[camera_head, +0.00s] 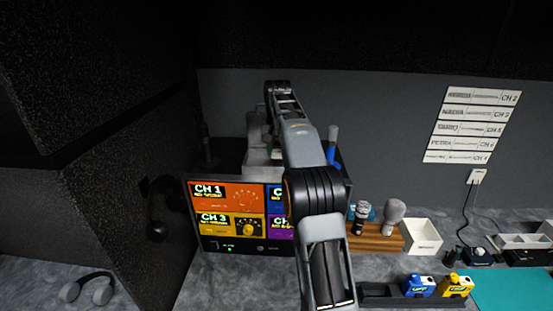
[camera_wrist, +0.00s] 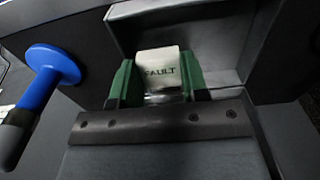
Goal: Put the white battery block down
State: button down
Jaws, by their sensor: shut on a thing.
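The white battery block (camera_wrist: 160,68), marked "FAULT", sits between the two green fingers of my gripper (camera_wrist: 158,85) in the wrist view. My gripper is shut on it. A light grey open bin or recess (camera_wrist: 210,45) lies just beyond the block; I cannot tell whether they touch. In the head view my arm reaches over the rack with coloured channel panels (camera_head: 235,222). My arm mostly hides the gripper there, and I cannot make out the block.
A blue-headed thing with a dark handle (camera_wrist: 48,68) stands close to the left of my gripper in the wrist view. Right of the rack are a wooden stand (camera_head: 377,240), a white open box (camera_head: 422,237), and blue (camera_head: 418,286) and yellow (camera_head: 456,286) packs. Headphones (camera_head: 88,288) lie at left.

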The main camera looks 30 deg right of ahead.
aim_at(276, 152)
jog(key=shift+w+a+f, duration=0.1)
jog(key=shift+w+f, duration=0.05)
jog(key=shift+f, duration=0.45)
jog(key=shift+w+a+f, duration=0.1)
jog(key=shift+w+f, duration=0.05)
jog(key=shift+f, duration=0.45)
jog(key=shift+d+f, duration=0.1)
jog(key=shift+f, duration=0.55)
jog(key=shift+f, duration=0.1)
jog(key=c, duration=0.9)
grip_release()
